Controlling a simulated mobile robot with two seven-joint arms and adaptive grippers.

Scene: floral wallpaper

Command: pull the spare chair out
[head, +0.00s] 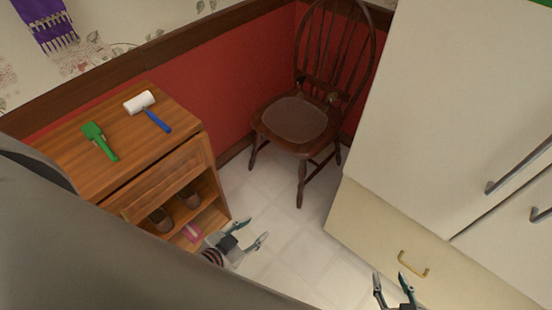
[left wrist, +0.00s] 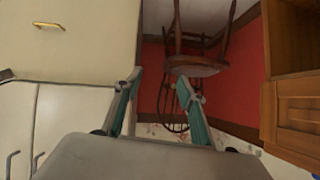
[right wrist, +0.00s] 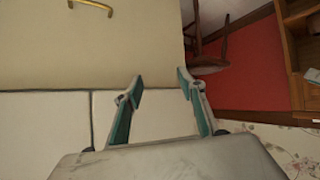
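The spare chair (head: 297,118) is dark brown wood with a spindle back and a flat seat pad. It stands upright in the corner between the red wall and the tall cream cabinet. The left wrist view shows the chair (left wrist: 196,66) upside down beyond the fingers. My left gripper (head: 252,231) is open and empty, in front of the wooden cabinet and short of the chair. My right gripper (head: 392,283) is open and empty near the cream cabinet's lower drawer. Part of the chair (right wrist: 222,60) shows past its fingers in the right wrist view.
A wooden cabinet (head: 150,154) at left holds a green brush (head: 100,141) and a white-and-blue roller (head: 147,109) on top. Shoes and a pink item sit on its shelves. The cream cabinet (head: 447,110) bounds the right. Pale tiled floor (head: 272,205) lies clear between them.

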